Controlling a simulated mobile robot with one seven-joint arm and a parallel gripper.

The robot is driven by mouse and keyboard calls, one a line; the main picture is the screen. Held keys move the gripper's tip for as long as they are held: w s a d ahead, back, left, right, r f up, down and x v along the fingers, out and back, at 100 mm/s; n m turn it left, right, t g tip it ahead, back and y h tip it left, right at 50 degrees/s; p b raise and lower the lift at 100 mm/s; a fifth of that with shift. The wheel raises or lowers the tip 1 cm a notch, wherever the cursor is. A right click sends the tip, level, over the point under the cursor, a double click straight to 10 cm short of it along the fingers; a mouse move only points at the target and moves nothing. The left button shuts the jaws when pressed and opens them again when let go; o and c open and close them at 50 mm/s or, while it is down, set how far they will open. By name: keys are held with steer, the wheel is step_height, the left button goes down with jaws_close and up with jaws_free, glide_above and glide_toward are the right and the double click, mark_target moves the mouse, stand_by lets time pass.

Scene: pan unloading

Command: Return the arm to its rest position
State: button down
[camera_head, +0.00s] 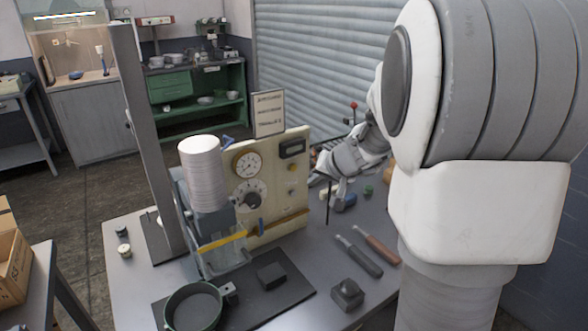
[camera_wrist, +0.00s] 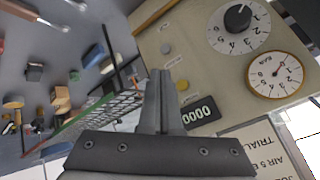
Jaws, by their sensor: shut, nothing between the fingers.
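My arm reaches in from the right in the head view, with my gripper (camera_head: 328,172) beside the right edge of the cream instrument panel (camera_head: 270,205). In the wrist view my gripper (camera_wrist: 161,74) has its fingers together, with nothing between them. The panel fills the right of that view, with a dial, a gauge and a digital display (camera_wrist: 198,113) close to the fingers. A round dark pan (camera_head: 194,308) rests on the black mat (camera_head: 285,292) at the table front. The fingertips are partly hard to make out in the head view.
A tall grey post (camera_head: 150,130) and a stack of white discs (camera_head: 203,165) stand left of the panel. Two handled tools (camera_head: 358,255) and a dark block (camera_head: 347,294) lie at the right. A wire rack (camera_wrist: 100,115) is near my gripper. The table's left front is mostly clear.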

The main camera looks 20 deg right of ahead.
steer(key=s+a+r+n+g+y, duration=0.15)
steer(key=s+a+r+n, duration=0.35)
steer(key=s+a, duration=0.65)
steer(key=s+a+g+h, duration=0.1)
steer(key=s+h, duration=0.1)
steer(key=s, duration=1.4)
steer(key=shift+a+r+n+g+h, duration=0.15)
steer(key=shift+a+n+g+h, duration=0.2)
steer(key=shift+n, duration=0.05)
